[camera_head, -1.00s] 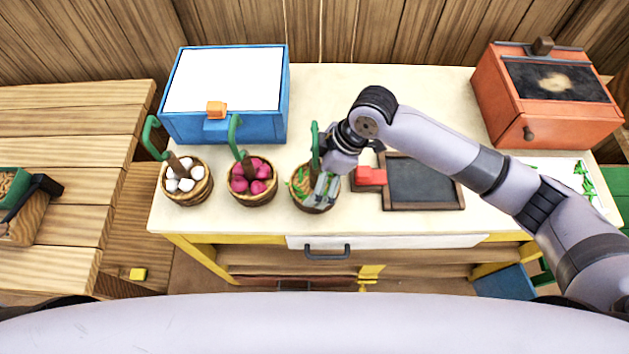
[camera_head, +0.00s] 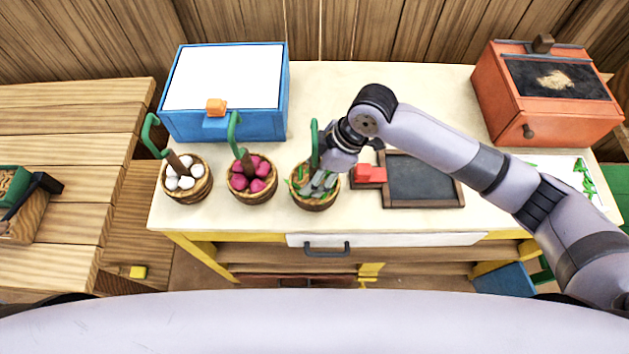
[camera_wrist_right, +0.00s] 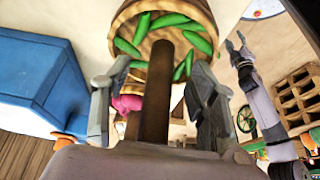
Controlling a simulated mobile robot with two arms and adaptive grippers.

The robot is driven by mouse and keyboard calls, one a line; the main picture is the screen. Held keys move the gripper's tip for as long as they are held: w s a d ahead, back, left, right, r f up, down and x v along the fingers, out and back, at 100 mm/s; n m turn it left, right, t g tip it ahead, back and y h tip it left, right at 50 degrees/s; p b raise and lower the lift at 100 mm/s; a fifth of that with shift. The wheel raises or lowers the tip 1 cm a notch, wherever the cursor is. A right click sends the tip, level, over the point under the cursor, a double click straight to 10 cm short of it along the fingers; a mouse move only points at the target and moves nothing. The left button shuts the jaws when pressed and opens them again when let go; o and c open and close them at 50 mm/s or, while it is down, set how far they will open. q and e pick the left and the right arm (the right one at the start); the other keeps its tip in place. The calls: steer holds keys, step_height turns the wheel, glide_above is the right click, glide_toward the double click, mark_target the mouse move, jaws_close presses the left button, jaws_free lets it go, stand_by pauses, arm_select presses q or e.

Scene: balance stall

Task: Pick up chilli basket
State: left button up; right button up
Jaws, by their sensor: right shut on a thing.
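The chilli basket (camera_head: 313,203) is a round woven basket with green chillies, a brown post and a green hooked handle, at the front middle of the counter. My right gripper (camera_head: 324,180) reaches down over it, its fingers partly hiding the chillies. In the right wrist view the basket (camera_wrist_right: 172,58) is at the top, and the brown post stands between the fingers of my right gripper (camera_wrist_right: 155,95), which is shut on it. I cannot tell whether the basket is clear of the counter. My left gripper (camera_wrist_right: 238,48) shows small at the right of the wrist view; its opening is unclear.
A basket of pink-red vegetables (camera_head: 251,194) and a basket of white ones (camera_head: 186,189) stand to the left. A blue box (camera_head: 223,129) is behind them. A dark framed board (camera_head: 423,180) with a red block (camera_head: 369,174) is to the right. An orange box (camera_head: 545,115) stands at the back right.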

steer(key=shift+f, duration=0.15)
steer(key=c, duration=1.1)
jaws_close()
